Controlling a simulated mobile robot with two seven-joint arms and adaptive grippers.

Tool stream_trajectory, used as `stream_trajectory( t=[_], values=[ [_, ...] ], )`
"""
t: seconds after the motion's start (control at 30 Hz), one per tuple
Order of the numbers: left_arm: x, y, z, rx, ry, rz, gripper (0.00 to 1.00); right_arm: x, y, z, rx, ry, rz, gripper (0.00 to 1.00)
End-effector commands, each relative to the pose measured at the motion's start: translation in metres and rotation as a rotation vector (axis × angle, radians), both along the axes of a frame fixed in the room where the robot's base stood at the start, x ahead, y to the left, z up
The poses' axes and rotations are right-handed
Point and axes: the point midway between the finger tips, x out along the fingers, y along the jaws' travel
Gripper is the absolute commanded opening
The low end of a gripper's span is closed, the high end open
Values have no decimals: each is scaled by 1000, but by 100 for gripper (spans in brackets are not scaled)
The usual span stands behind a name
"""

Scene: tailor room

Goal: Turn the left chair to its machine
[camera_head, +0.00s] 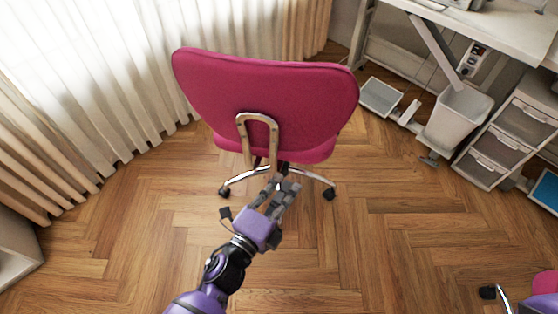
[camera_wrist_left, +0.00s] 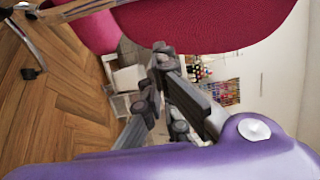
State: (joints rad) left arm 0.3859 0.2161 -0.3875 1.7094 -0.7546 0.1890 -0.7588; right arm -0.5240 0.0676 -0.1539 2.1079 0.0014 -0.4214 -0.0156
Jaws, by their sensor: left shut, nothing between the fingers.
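The left chair (camera_head: 265,98) is pink with a metal back bracket and a chrome base on castors. Its backrest is towards me in the head view, and the machine table (camera_head: 510,35) stands to its right. My left gripper (camera_head: 283,187) is just below the back bracket, in front of the base in the picture; whether it touches the chair I cannot tell. In the left wrist view the gripper (camera_wrist_left: 158,65) is shut and empty, with the pink backrest (camera_wrist_left: 220,22) beyond its tips. My right gripper is not in view.
White curtains (camera_head: 90,80) line the left side. A light bin (camera_head: 457,115), a foot pedal (camera_head: 381,97) and a drawer unit (camera_head: 505,140) are under and beside the table. Another pink chair (camera_head: 540,290) shows at the bottom right. The wooden floor between is clear.

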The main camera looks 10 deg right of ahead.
Motion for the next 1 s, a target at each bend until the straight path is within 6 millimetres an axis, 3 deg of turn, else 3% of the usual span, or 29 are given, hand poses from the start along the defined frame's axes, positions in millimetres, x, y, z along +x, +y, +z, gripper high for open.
stream_trajectory(
  t=[0.2,0.5,0.7,1.0],
  values=[
    [27,-20,1,-3,0,0,0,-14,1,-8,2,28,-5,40],
    [77,-59,0,-5,4,2,0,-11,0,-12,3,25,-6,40],
    [86,-31,-1,-1,5,5,0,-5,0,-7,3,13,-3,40],
    [89,-20,0,-4,6,3,0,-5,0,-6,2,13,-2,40]
  ],
)
